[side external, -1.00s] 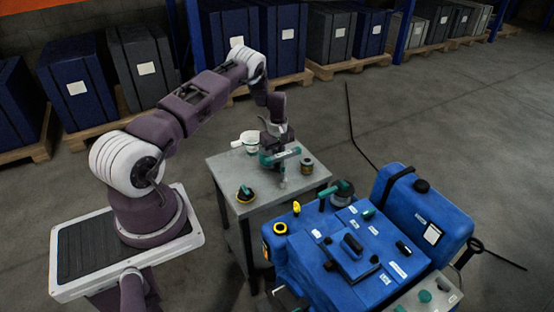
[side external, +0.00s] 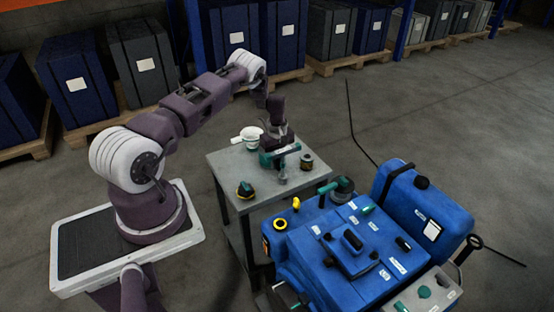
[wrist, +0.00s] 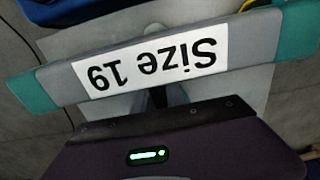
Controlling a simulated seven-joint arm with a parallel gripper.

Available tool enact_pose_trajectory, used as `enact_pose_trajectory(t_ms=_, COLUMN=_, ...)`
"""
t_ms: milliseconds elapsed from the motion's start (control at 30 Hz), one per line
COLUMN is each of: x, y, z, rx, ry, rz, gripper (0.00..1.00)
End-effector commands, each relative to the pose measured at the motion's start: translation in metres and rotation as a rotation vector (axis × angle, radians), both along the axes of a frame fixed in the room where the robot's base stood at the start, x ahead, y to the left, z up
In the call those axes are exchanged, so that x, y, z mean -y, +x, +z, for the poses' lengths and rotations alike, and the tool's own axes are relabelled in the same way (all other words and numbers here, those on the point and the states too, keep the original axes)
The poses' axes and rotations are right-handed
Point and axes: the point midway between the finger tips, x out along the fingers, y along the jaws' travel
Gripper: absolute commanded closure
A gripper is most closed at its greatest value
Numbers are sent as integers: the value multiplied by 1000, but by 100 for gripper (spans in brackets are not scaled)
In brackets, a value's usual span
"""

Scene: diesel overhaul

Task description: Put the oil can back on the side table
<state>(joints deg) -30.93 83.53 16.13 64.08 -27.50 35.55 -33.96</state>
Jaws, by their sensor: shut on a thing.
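My gripper (side external: 277,146) is over the side table (side external: 225,168), shut on a grey bar-handled tool with teal ends (side external: 286,151). In the wrist view the bar (wrist: 235,42) lies across the frame with an upside-down "Size 19" label, and it hides my fingertips. A thin shaft hangs below the bar. I cannot tell whether the tool touches the tabletop. I cannot make out a sure oil can. A white pot with a handle (side external: 251,137), a small dark can (side external: 306,162) and a dark item with yellow and teal (side external: 245,190) stand on the table.
A blue engine (side external: 335,255) with several small parts on top stands close to the table's right front. Crates on pallets (side external: 330,35) line the back. Open floor (side external: 460,120) lies to the right. The table's front left is mostly bare.

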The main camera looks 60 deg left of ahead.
Motion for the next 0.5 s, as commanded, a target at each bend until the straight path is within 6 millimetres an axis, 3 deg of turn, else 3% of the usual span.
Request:
enact_pose_trajectory(t_ms=33, x=-1, y=1, z=0, rx=2, ry=1, rz=0, gripper=82)
enact_pose_trajectory(t_ms=167, x=0, y=1, z=0, rx=1, ry=1, rz=0, gripper=58)
enact_pose_trajectory(t_ms=500, x=0, y=0, z=6, rx=1, ry=0, rz=1, gripper=58)
